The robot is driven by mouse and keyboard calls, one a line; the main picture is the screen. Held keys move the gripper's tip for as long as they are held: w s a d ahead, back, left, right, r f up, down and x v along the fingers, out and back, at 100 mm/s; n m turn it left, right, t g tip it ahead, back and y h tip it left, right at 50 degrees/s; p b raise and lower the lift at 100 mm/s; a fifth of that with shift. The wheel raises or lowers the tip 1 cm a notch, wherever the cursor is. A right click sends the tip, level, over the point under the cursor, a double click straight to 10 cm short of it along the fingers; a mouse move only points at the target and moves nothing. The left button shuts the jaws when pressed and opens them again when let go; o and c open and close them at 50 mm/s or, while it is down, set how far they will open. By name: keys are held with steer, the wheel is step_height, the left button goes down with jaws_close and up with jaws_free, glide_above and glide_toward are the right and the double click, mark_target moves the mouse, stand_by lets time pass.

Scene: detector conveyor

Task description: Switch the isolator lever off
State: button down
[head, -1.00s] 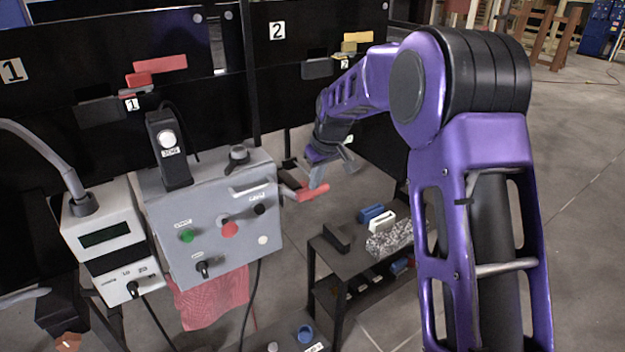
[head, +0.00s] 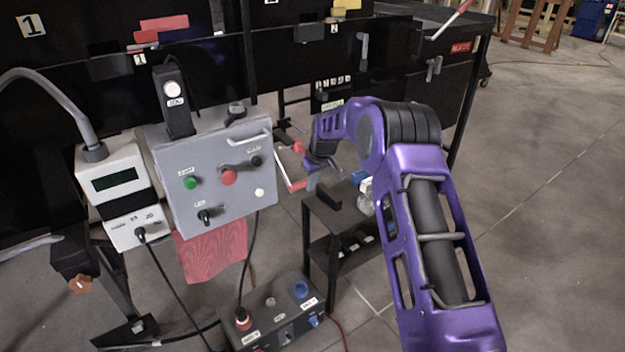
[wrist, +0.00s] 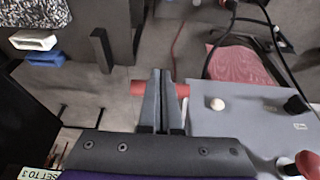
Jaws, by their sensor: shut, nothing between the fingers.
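The isolator lever's red handle (head: 297,186) sticks out beside the right side of the grey control box (head: 207,205). A pale arm joins it to the box side. My gripper (head: 313,181) is at the outer end of this handle, its fingers pointing down. In the wrist view my gripper (wrist: 161,78) has its two fingers together, with nothing between them. The red handle (wrist: 142,88) shows on both sides of the fingers, crossing behind them. Its middle is hidden, and I cannot tell whether the fingers touch it.
The box front carries a green button (head: 190,183), a red knob (head: 229,177) and black switches. A meter (head: 113,190) stands to its left. A low dark shelf (head: 335,225) with small blocks is close to the right. A pedestal box (head: 278,325) lies below. Open floor is at the right.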

steer(key=shift+b+x, duration=0.3)
steer(key=shift+x, duration=1.35)
steer(key=shift+w+a, duration=0.1)
steer(key=shift+w, duration=0.1)
steer(key=shift+s+r, duration=0.1)
steer(key=shift+r, duration=0.05)
